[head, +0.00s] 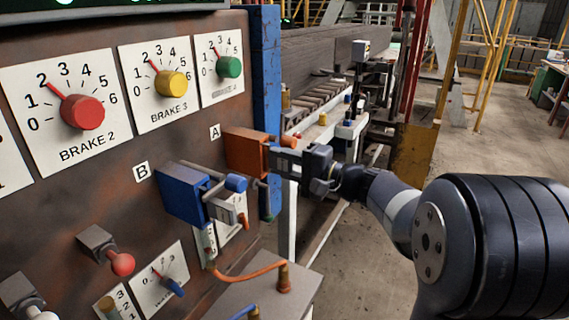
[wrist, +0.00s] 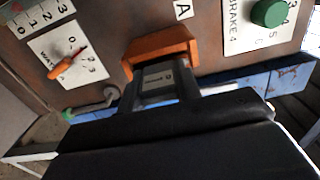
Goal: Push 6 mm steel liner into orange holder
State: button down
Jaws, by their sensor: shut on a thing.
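The orange holder (head: 243,152) is fixed to the brown panel beside label A; it also shows in the wrist view (wrist: 160,45). My gripper (head: 282,158) reaches it from the right, its fingers level with the holder's open side. In the wrist view my gripper (wrist: 164,92) is shut on a grey block with a pale label, taken to be the steel liner (wrist: 155,79). The liner's front end is at the mouth of the orange holder. How deep it sits is hidden. The label's marking is too small to read surely.
Red, yellow and green brake dials line the panel above. A blue post (head: 266,90) stands behind the orange holder. An orange pipe (head: 245,270) runs below.

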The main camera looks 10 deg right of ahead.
jog(key=c, duration=0.9)
grip_release()
jog(key=shift+s+d, duration=0.3)
jog(key=shift+d, duration=0.15)
jog(key=b+v, duration=0.2)
jog(key=v, duration=0.7)
jog(key=shift+s+d, duration=0.25)
jog(key=shift+s, duration=0.05)
